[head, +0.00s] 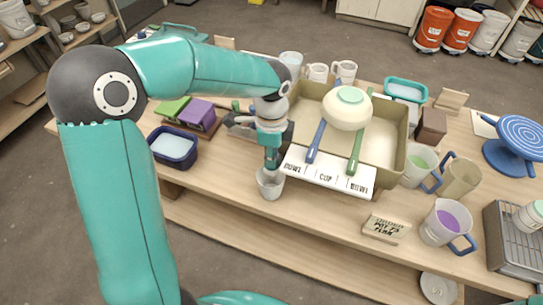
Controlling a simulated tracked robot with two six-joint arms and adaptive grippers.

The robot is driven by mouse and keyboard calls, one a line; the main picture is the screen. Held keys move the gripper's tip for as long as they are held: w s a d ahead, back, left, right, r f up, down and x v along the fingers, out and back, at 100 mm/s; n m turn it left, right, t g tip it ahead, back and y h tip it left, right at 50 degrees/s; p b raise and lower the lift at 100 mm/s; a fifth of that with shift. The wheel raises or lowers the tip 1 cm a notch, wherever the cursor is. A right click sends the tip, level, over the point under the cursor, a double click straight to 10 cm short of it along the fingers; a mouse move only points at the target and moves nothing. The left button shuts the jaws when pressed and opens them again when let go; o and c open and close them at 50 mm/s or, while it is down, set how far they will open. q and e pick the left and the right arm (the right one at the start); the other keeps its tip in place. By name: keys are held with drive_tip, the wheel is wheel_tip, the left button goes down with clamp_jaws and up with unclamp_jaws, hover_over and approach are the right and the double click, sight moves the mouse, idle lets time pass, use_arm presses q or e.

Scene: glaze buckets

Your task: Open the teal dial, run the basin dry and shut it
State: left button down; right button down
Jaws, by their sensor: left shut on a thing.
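My left gripper (271,163) points down at the front of the table, shut on a small white cup (270,184) at its rim. I cannot tell whether the cup touches the table. I cannot make out a teal dial; my left gripper and wrist hide part of this area. A tan, open-topped basin (388,152) stands just behind and to the right, with a white panel (328,177) marked BOWL, CUP, BOWL along its front. A cream round vessel (346,110) with a mint top sits over the basin, by a blue handle and a green handle. My right gripper is out of view.
A navy tub (174,148) with pale contents and a purple block (196,112) stand to the left. Mugs (447,222), a lettered sign (386,229), a blue turntable (515,144) and a grey rack (516,239) crowd the right. A teal-rimmed tub (405,90) is behind.

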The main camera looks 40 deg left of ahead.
use_arm(q)
drive_tip(key=n+b, duration=0.2)
drive_tip(key=n, duration=0.5)
drive_tip(key=n+b, duration=0.1)
drive_tip(key=n, duration=0.5)
drive_tip(key=shift+r, duration=0.1)
idle(0.4)
drive_tip(key=c, duration=1.2)
unclamp_jaws()
